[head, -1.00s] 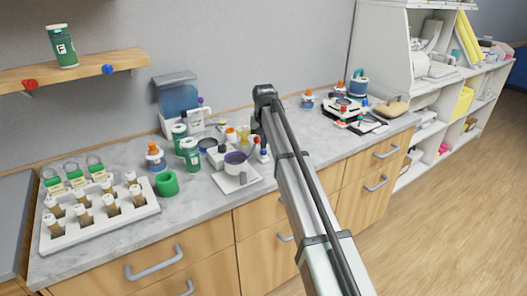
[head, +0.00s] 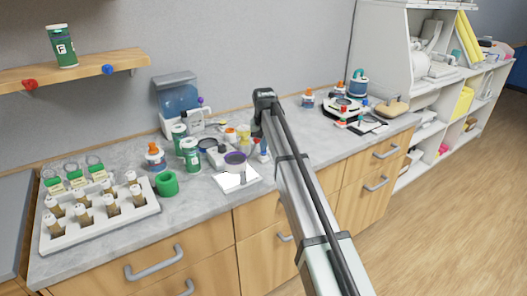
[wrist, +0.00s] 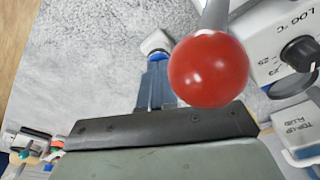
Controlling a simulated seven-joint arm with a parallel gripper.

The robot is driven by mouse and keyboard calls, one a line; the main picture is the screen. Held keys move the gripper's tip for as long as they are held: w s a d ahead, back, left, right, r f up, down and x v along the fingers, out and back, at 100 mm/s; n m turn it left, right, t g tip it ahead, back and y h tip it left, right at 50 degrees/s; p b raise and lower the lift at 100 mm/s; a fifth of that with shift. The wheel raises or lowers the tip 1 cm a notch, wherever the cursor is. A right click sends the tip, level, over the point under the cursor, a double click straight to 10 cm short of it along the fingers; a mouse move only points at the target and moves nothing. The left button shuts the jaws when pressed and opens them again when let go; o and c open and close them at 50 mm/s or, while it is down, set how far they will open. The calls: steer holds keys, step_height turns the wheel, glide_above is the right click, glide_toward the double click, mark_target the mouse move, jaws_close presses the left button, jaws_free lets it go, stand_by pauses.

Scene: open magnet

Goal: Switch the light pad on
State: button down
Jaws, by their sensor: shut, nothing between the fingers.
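The flat square pad (head: 236,180), which looks like the light pad, lies near the counter's front edge in the head view. Its face is bright white, so it looks lit. A small grey upright piece stands on its front part. A purple-topped dish (head: 236,157) is at its back edge. My gripper (wrist: 156,72) is shut and empty, with its blue fingers pointing to the counter in the wrist view. A small white piece shows at their tip; I cannot tell what it is. In the head view my arm hides the fingers.
A red ball (wrist: 208,69) on a grey stem is close beside my fingers. A white box with a dial (wrist: 298,50) stands to the right. A vial rack (head: 98,215), a green ring (head: 166,184) and green-lidded jars crowd the counter's left. Grey counter is bare left of my fingers.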

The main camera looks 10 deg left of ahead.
step_height(320, 180, up, 7)
stand_by(1.0)
